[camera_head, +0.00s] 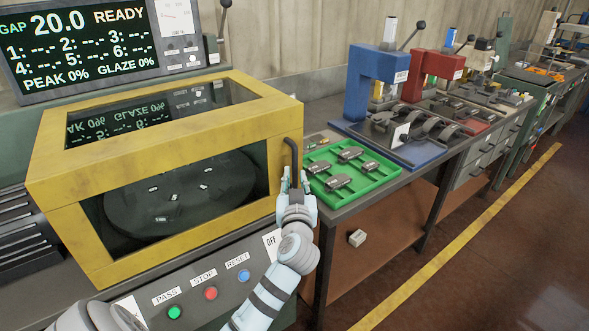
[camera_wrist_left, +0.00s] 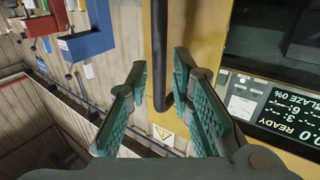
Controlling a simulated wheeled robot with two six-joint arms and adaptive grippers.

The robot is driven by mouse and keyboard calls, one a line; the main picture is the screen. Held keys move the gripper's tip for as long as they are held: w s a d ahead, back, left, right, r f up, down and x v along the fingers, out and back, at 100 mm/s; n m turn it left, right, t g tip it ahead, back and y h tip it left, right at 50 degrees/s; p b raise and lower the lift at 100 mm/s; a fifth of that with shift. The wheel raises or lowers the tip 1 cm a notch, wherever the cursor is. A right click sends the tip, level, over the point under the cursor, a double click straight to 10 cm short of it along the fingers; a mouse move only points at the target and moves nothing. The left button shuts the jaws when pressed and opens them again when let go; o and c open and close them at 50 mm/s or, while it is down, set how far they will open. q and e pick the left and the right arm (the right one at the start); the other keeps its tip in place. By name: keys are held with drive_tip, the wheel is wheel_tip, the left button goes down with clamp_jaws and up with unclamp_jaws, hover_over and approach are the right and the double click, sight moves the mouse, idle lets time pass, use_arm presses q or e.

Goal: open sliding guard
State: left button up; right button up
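The sliding guard (camera_head: 160,122) is a yellow box frame with clear panels at left in the head view, standing over a dark round table (camera_head: 180,192). Its black bar handle (camera_head: 293,152) is on the right front corner. My left gripper (camera_head: 294,176) is at the handle's lower part. In the left wrist view, its teal fingers (camera_wrist_left: 160,68) are open, with the handle (camera_wrist_left: 161,45) between them and a visible gap on the left finger's side. Contact with the right finger cannot be told. My right gripper is not in view.
A green tray (camera_head: 376,183) with several brake shoes lies right of the guard. Blue (camera_head: 372,72) and red (camera_head: 430,72) presses stand beyond it. PASS, STOP and RESET buttons (camera_head: 210,293) are on the front panel below the guard. A display (camera_head: 80,45) reads READY.

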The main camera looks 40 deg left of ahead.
sight(295, 172)
use_arm(q)
drive_tip(key=shift+x, duration=2.3)
clamp_jaws()
